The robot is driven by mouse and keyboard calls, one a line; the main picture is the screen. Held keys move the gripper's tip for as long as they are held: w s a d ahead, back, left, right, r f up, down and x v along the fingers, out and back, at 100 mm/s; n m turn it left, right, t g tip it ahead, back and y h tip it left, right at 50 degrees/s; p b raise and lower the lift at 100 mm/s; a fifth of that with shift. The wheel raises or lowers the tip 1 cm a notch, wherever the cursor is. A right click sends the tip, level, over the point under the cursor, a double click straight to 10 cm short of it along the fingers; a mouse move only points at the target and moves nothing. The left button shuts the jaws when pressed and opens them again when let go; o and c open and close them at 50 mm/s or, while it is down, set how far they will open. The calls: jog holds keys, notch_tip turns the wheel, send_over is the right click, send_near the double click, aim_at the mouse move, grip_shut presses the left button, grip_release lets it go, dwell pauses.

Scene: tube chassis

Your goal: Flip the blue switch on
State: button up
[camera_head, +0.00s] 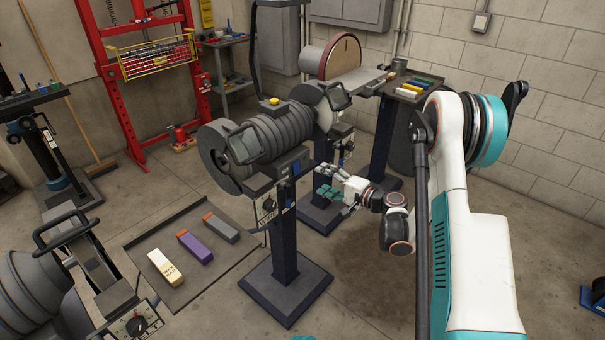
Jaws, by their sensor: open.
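My gripper (331,190), with teal finger pads and a white body, is open and appears empty. It is right of the near bench grinder (262,140) and in front of the pedestal of the machine behind it. Another small blue part (341,161) shows on the machine behind, just above my gripper. I see no clear contact with either.
Another grinder (40,285) stands at the lower left. A red press frame (107,75) and a disc sander (340,58) stand behind. Open floor lies between the near pedestal and my arm.

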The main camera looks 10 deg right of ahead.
aim_at(297, 169)
jog(key=b+x, duration=0.2)
jog(key=x, duration=0.8)
jog(key=shift+w+b, duration=0.1)
jog(key=shift+b, duration=0.2)
